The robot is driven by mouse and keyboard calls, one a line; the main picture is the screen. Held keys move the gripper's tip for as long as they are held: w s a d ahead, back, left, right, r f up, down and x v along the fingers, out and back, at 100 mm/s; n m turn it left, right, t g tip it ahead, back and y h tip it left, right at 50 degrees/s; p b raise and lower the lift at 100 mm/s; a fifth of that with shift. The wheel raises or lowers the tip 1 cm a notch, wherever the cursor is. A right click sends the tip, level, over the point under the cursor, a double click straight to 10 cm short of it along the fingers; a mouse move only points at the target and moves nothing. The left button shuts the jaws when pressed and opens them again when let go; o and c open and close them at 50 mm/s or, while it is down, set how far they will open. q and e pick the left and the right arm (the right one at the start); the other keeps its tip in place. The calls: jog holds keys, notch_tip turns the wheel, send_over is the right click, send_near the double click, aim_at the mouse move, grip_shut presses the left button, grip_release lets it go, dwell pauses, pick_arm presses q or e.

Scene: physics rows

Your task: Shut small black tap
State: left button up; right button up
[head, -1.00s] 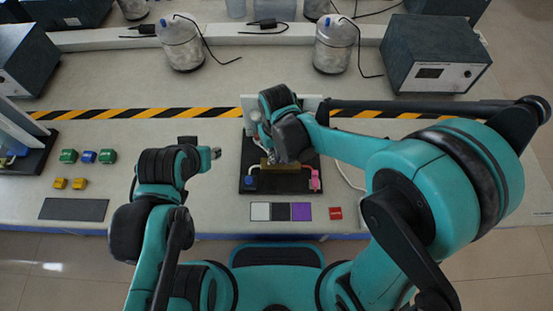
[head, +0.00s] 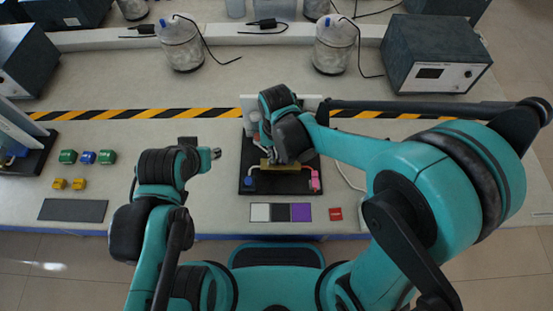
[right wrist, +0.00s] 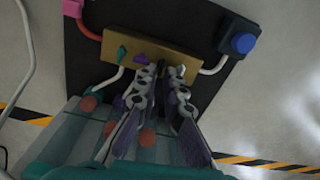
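The brass block (right wrist: 115,47) with small taps sits on a black base (head: 257,187), which also shows in the right wrist view (right wrist: 185,17). A teal tap (right wrist: 122,54) and a purple tap (right wrist: 141,60) stick out of the block. My right gripper (right wrist: 166,72) reaches the block's front beside the purple tap. Its fingertips are close together, with a dark piece at them; I cannot make out whether this is the small black tap or whether they grip it. In the head view my right arm hides much of the block. My left gripper (head: 214,153) is left of the base, apart from it.
A pink piece (head: 315,181) and a blue-topped piece (head: 251,181) stand at the base's front corners. Green, blue and yellow blocks (head: 67,157) lie at the left.

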jog(key=shift+s+r+p, duration=0.45)
jog(key=shift+r+p, duration=0.05)
jog(key=shift+r, duration=0.05)
jog(key=r+p, duration=0.1)
jog(key=s+r, duration=0.1)
jog(key=shift+d+r+p, duration=0.1)
jog(key=shift+r+p, duration=0.3)
jog(key=shift+w+r+p, duration=0.2)
jog(key=shift+r+p, duration=0.2)
jog(key=shift+r, duration=0.05)
jog(key=shift+w+r+p, duration=0.2)
jog(key=shift+r+p, duration=0.2)
jog(key=shift+r, duration=0.05)
jog(key=shift+r+p, duration=0.55)
jog(key=shift+r, duration=0.25)
jog(key=shift+f, duration=0.1)
